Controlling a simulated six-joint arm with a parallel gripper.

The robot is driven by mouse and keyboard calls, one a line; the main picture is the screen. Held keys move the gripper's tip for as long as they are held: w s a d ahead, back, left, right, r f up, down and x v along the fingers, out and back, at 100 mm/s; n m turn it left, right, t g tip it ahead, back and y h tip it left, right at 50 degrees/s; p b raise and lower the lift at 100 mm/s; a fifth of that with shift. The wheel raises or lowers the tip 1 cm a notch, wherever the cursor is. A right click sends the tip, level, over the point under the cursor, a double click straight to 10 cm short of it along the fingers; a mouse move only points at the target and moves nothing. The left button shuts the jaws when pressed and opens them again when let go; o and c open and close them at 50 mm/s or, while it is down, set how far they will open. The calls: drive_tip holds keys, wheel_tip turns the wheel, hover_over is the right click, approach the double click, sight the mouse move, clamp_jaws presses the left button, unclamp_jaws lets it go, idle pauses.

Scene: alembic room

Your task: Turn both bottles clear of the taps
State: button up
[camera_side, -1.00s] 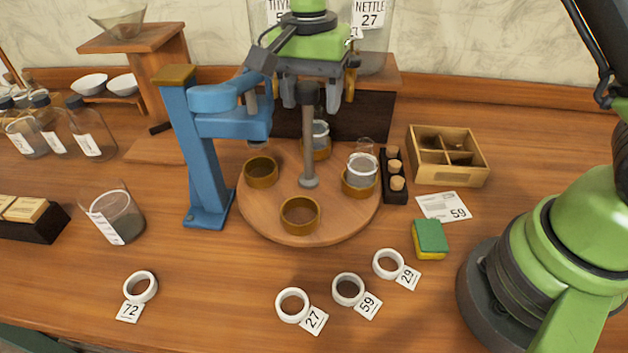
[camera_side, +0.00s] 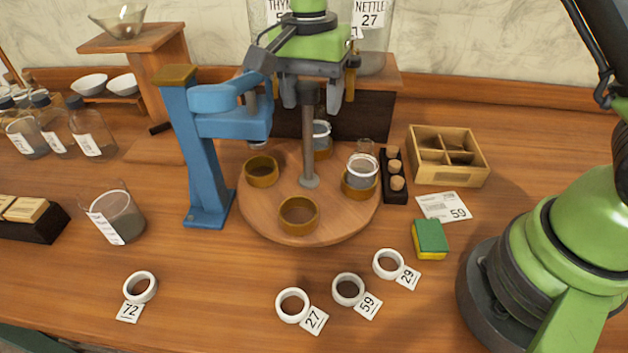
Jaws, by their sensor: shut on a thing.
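A round wooden turntable (camera_side: 250,215) has a grey central post (camera_side: 308,150) with a dark knob. My gripper (camera_side: 308,90) points down over it and is shut on the knob at the post's top. One bottle (camera_side: 362,172) stands in a brass ring holder at the turntable's right. The other bottle (camera_side: 321,131) stands in the back holder, partly hidden by the post. The left ring holder (camera_side: 262,171) and the front ring holder (camera_side: 299,215) are empty. The labelled jars, thyme and nettle (camera_side: 371,20), stand behind; my gripper hides most of their fronts, and the taps cannot be made out clearly.
A blue stand (camera_side: 200,150) with a side arm rises close at the turntable's left. A cork rack (camera_side: 395,175), a divided wooden box (camera_side: 447,157) and a sponge (camera_side: 430,239) are on the right. White rings with number tags (camera_side: 348,290) lie in front.

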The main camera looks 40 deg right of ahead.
drive_tip(key=m, duration=0.5)
drive_tip(key=w+m, duration=0.1)
drive_tip(key=m, duration=0.9)
drive_tip(key=shift+w+t, duration=0.15)
drive_tip(key=shift+t, duration=0.15)
drive_tip(key=shift+m, duration=1.1)
drive_tip(key=shift+o, duration=0.2)
drive_tip(key=m, duration=0.4)
drive_tip(key=o, duration=1.2)
drive_tip(key=shift+a+r, duration=0.1)
drive_tip(key=shift+a, duration=0.05)
drive_tip(key=n, duration=0.4)
drive_tip(key=shift+n, duration=1.1)
